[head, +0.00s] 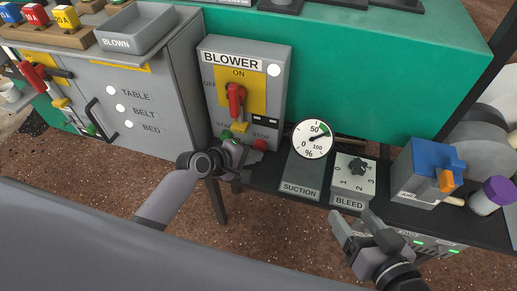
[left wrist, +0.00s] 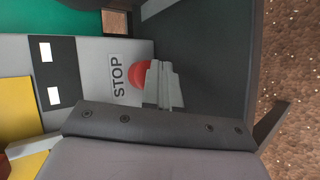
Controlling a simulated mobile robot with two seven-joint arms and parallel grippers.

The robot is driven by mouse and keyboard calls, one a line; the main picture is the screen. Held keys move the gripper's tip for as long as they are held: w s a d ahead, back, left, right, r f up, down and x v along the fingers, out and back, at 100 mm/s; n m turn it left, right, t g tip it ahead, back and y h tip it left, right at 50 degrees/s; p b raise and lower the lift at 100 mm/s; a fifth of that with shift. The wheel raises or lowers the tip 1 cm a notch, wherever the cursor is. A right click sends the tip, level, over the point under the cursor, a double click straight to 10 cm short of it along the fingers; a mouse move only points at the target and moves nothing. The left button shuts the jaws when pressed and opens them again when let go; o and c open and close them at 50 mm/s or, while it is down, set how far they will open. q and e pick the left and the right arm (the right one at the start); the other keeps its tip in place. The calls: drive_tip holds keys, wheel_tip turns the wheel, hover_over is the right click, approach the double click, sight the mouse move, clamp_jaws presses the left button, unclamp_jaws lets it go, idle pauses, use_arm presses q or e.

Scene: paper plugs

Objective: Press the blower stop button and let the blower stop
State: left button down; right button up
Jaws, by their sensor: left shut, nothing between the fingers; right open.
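The grey blower box (head: 214,58) stands upright at the back, with a red handle (head: 235,98) on a yellow plate pointing up toward ON. The red stop button (head: 260,145) is low on the box's right side. It also shows in the left wrist view (left wrist: 138,74), beside the STOP label, partly hidden by my fingers. My left gripper (head: 240,152) is shut and empty, its tips right at the button; I cannot tell whether they touch it. The left wrist view also shows its fingers (left wrist: 163,86). My right gripper (head: 352,220) is open and empty, in front of the bleed box.
A round suction gauge (head: 313,139) stands right of the blower box. The bleed knob box (head: 353,177) and a blue-topped grey box (head: 425,175) stand further right. The grey cabinet (head: 150,100) is on the left. Open floor lies in front.

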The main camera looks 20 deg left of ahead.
use_arm(q)
drive_tip(key=shift+w, duration=0.25)
idle(0.4)
drive_tip(key=shift+s+p, duration=0.7)
drive_tip(key=shift+s, duration=0.25)
drive_tip(key=shift+s+r+p, duration=0.15)
drive_tip(key=shift+s+p, duration=0.3)
drive_tip(key=shift+s, duration=0.05)
drive_tip(key=shift+s+a+p, duration=0.15)
drive_tip(key=shift+s+p, duration=0.85)
drive_tip(key=shift+s, duration=1.05)
